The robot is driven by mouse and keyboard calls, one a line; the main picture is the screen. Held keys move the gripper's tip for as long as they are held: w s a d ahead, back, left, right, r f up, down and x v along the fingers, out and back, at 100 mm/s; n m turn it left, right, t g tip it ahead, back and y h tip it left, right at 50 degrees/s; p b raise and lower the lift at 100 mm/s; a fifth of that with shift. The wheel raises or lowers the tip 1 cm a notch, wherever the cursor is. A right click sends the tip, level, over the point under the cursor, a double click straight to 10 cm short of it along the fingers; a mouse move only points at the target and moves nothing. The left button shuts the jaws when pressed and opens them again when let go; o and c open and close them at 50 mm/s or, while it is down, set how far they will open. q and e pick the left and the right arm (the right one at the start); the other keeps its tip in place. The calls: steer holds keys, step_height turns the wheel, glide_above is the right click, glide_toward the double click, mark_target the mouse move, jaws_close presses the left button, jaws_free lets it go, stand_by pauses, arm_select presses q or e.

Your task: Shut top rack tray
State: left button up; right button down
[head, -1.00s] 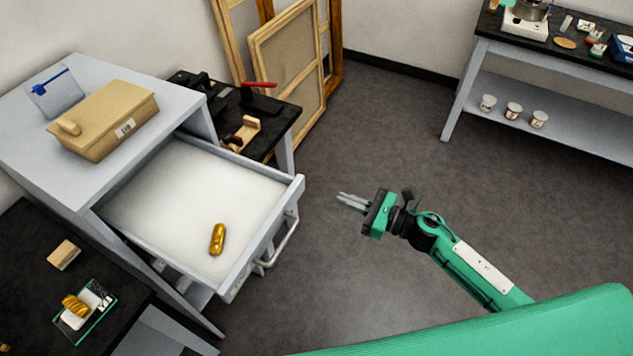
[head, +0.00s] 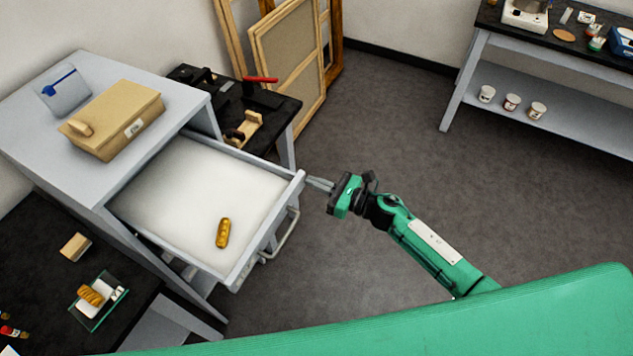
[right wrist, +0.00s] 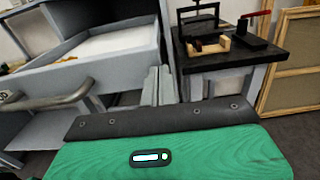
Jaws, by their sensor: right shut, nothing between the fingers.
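The top rack tray (head: 262,232) is a grey drawer pulled out of the grey rack (head: 68,158), with a white lined floor and a bar handle (head: 284,237) on its front. A gold fragment (head: 223,233) lies in it near the front. My right gripper (head: 311,182) is shut and empty, its fingertips close to the tray's far right front corner; I cannot tell whether they touch. In the right wrist view the fingers (right wrist: 158,86) stand beside the tray's front end, with the handle (right wrist: 45,98) to the left. My left gripper is not in view.
A tan box (head: 115,118) and a blue-marked pouch (head: 65,91) sit on the rack top. A dark bench with a press (right wrist: 200,22) stands behind the tray, near wooden frames (head: 290,60). A dark table (head: 40,260) is at lower left. Open floor lies to the right.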

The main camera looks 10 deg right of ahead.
mark_target(237, 151)
steer(key=b+x, duration=1.1)
steer(key=x, duration=1.2)
steer(key=shift+w+a+f, duration=0.15)
steer(key=shift+w+a, duration=0.05)
steer(key=shift+a, duration=0.1)
steer(key=shift+w+a, duration=0.35)
steer(key=shift+a, duration=0.1)
